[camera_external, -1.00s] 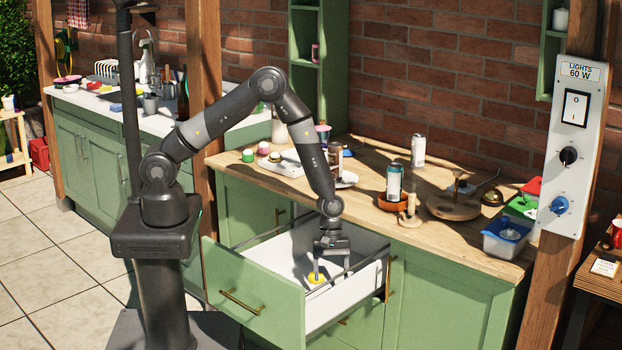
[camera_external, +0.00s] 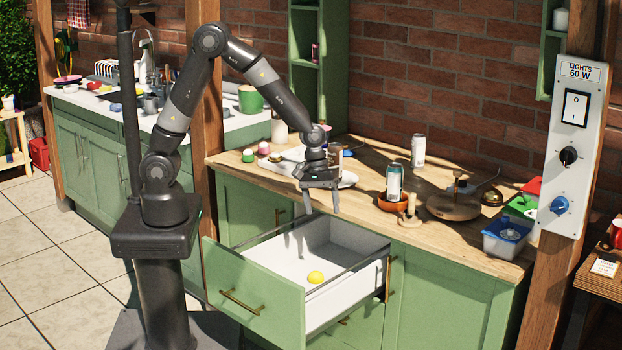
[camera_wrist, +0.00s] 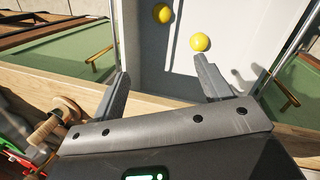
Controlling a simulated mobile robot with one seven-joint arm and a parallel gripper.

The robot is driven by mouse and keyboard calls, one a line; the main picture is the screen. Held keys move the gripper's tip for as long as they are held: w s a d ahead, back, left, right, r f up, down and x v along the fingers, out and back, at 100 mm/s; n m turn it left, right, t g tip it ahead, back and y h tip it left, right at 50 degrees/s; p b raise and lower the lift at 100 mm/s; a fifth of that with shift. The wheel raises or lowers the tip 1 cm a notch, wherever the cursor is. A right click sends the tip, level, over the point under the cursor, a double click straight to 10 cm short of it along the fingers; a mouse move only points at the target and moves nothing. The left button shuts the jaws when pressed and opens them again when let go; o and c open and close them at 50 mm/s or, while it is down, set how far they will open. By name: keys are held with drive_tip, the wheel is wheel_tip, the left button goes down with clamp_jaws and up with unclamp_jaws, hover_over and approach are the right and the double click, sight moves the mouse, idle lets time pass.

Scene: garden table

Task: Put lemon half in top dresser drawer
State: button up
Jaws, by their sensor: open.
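A yellow lemon piece (camera_external: 316,277) lies on the white floor of the open top drawer (camera_external: 254,263). In the wrist view two round yellow things lie in the drawer: one in the light (camera_wrist: 200,42) and one in shadow (camera_wrist: 162,13). I cannot tell which of them is the half, and the second does not show in the external view. My gripper (camera_external: 321,210) is open and empty, above the rear of the drawer at about counter height, apart from the yellow things. Its spread fingers also show in the wrist view (camera_wrist: 163,68).
The wooden countertop (camera_external: 350,207) lies behind the drawer. It holds a can (camera_external: 418,151), another can in an orange-brown bowl (camera_external: 394,180), a wooden stand (camera_external: 410,213) and a blue-and-white bin (camera_external: 506,240). The drawer's side walls and front panel (camera_external: 250,290) stand around the yellow piece.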

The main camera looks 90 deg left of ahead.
drive_tip(key=s+a+r+m+t+y, duration=0.1)
drive_tip(key=s+a+r+m+t, duration=0.1)
drive_tip(key=s+r+m, duration=0.4)
drive_tip(key=s+a+r+m+t+y, duration=0.1)
drive_tip(key=s+a+r+m, duration=0.4)
drive_tip(key=s+r, duration=1.1)
drive_tip(key=s+m+t, duration=0.1)
drive_tip(key=s+m, duration=0.1)
drive_tip(key=s, duration=0.1)
drive_tip(key=shift+a+r, duration=0.15)
drive_tip(key=shift+o, duration=0.6)
